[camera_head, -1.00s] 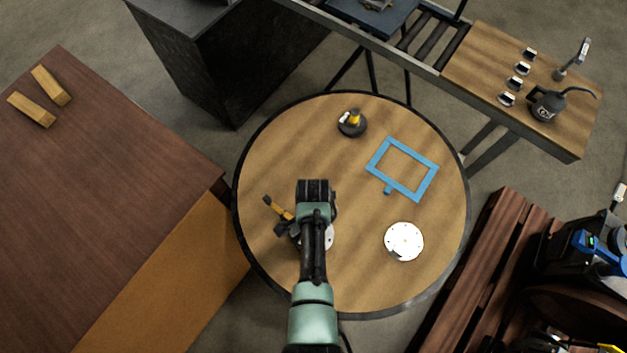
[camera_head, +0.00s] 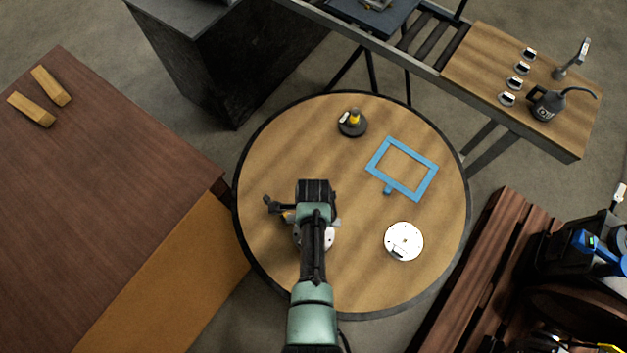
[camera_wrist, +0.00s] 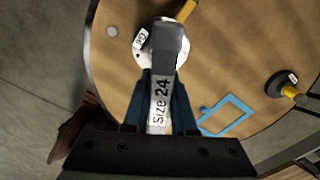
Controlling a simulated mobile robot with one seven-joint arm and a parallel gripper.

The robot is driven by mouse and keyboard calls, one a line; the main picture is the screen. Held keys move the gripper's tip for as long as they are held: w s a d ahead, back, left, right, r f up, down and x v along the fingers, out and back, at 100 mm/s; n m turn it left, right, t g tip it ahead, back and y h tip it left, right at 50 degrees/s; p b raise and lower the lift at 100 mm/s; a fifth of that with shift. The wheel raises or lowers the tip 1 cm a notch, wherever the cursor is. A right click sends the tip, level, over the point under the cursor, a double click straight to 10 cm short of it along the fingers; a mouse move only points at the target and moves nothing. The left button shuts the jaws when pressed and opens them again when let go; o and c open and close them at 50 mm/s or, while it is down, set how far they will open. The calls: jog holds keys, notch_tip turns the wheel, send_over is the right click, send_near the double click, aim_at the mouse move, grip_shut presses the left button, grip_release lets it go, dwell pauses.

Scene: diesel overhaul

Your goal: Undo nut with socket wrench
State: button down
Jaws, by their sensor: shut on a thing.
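In the wrist view my gripper (camera_wrist: 164,82) is shut on the socket wrench (camera_wrist: 161,95), whose pale shank reads "Size 24". The wrench's dark, rounded far end overlaps a white disc (camera_wrist: 145,57) with a small black-edged label. A yellow part (camera_wrist: 187,10) shows beside that end. I cannot tell whether the wrench touches the disc or a nut; no nut is clearly visible. In the head view my arm covers the gripper and most of this disc (camera_head: 329,238); some yellow (camera_head: 288,217) shows left of my arm.
The round wooden table (camera_head: 350,285) also holds a blue frame (camera_head: 431,184), a dark round piece with a yellow top (camera_head: 352,124), and another white disc (camera_head: 404,241). A brown cabinet (camera_head: 110,200) stands left, close to the table. A reddish wooden pallet (camera_head: 475,270) lies right.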

jog(key=shift+w, duration=0.1)
dwell(0.4)
jog(key=shift+f+b, duration=0.75)
jog(key=shift+f, duration=0.05)
jog(key=n, duration=0.3)
jog(key=shift+r, duration=0.1)
jog(key=n, duration=0.5)
jog(key=shift+n, duration=0.4)
jog(key=n, duration=0.5)
jog(key=shift+r+p, duration=0.1)
jog(key=shift+p, duration=0.25)
jog(key=n, duration=0.4)
jog(key=shift+n, duration=0.4)
